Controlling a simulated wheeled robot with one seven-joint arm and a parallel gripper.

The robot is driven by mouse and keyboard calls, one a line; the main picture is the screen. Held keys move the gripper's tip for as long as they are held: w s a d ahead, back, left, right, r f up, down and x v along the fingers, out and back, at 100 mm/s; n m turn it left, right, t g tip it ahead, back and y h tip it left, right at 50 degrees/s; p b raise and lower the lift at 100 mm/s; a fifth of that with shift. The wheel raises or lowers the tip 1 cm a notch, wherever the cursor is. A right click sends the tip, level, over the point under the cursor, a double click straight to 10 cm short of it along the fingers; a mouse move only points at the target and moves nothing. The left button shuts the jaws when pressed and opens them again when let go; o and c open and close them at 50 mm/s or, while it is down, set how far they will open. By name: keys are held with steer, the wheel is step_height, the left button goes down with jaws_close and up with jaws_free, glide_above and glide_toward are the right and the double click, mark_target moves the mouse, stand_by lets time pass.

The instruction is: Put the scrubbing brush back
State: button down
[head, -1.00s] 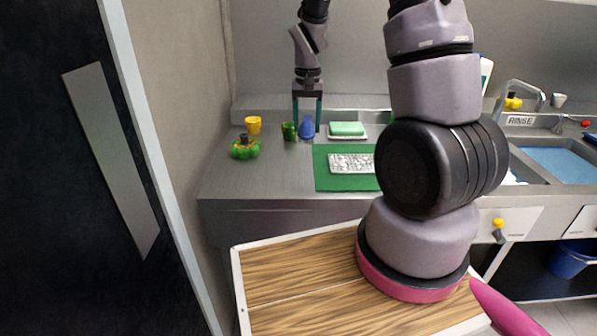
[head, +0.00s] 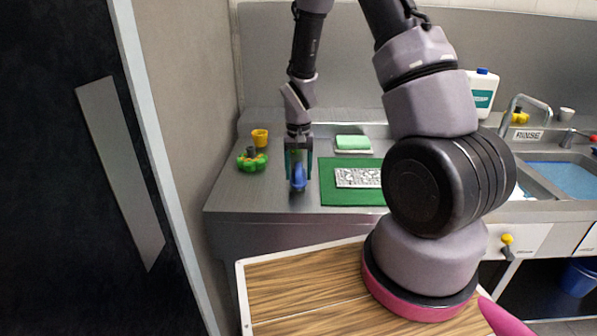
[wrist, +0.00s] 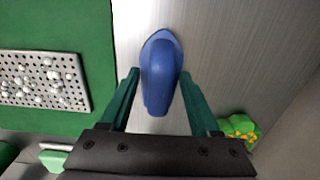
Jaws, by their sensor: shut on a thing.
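My gripper (head: 298,174) is shut on the blue scrubbing brush (head: 299,180), over the left part of the steel counter. In the wrist view the brush (wrist: 160,68) sits between the two green fingers of my gripper (wrist: 160,76), its wide rounded end pointing away from the palm. I cannot tell whether the brush touches the counter. The green cup seen earlier beside the brush is mostly hidden behind my gripper.
A green mat (head: 335,197) with a perforated metal tray (head: 357,178) lies right of my gripper. A green sponge (head: 352,142) sits on a dish behind. A sink with a tap (head: 520,105) is far right.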

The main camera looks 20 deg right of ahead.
steer(key=shift+c, duration=0.6)
jaws_free()
step_height(320, 180, up, 12)
step_height(320, 180, up, 17)
steer(key=t+y, duration=0.1)
steer(key=t, duration=0.3)
glide_above(299, 167)
steer(key=s+d, duration=0.3)
steer(key=s, duration=0.5)
steer(key=s+d+r+m+t+y, duration=0.1)
steer(key=s+r+t, duration=0.2)
steer(key=s+r, duration=0.5)
steer(key=s, duration=0.3)
steer(key=shift+s, duration=0.25)
